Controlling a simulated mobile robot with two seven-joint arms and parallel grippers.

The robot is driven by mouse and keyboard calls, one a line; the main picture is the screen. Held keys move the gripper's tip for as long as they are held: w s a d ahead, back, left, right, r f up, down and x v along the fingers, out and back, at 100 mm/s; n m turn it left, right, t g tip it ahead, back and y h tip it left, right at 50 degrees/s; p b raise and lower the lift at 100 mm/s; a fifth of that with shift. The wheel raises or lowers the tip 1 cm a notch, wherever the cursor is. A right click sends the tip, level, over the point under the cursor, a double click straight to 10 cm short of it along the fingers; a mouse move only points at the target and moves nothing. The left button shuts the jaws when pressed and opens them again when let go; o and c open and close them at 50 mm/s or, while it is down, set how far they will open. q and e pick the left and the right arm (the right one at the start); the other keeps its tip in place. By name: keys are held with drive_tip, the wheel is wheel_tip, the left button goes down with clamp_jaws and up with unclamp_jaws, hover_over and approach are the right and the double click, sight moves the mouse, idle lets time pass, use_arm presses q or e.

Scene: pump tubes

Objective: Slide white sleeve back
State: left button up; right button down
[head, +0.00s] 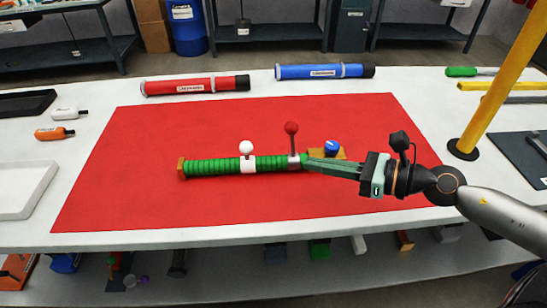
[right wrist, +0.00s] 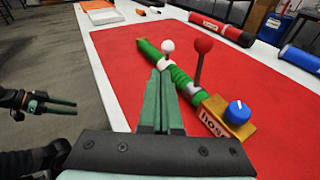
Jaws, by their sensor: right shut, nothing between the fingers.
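A green ribbed tube (head: 215,167) lies across the red mat, with an orange cap at its left end. The white sleeve (head: 247,165) sits around it near the middle, topped by a white ball knob (head: 246,147). The knob also shows in the right wrist view (right wrist: 167,46). A pale collar with a red-ball lever (head: 292,128) stands to its right. My right gripper (head: 306,164) is shut and empty, its fingertips by the tube's right end, right of the lever. My left gripper (right wrist: 45,103) shows only in the right wrist view, off to the left; its opening is unclear.
A yellow block with a blue knob (head: 332,146) sits behind my right fingers at the tube's right end. Red (head: 195,86) and blue (head: 323,71) cylinders lie behind the mat (head: 150,120). A yellow post (head: 500,75) stands at right. The front mat is clear.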

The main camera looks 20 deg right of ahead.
sight(252, 149)
use_arm(q)
drive_tip(key=shift+d+r, duration=0.1)
drive_tip(key=shift+d, duration=0.1)
use_arm(e)
drive_tip(key=shift+d+f+t+h, duration=0.3)
drive_tip(key=shift+d+t, duration=0.2)
drive_tip(key=shift+d, duration=0.15)
drive_tip(key=shift+w+a, duration=0.1)
drive_tip(key=shift+a, duration=0.05)
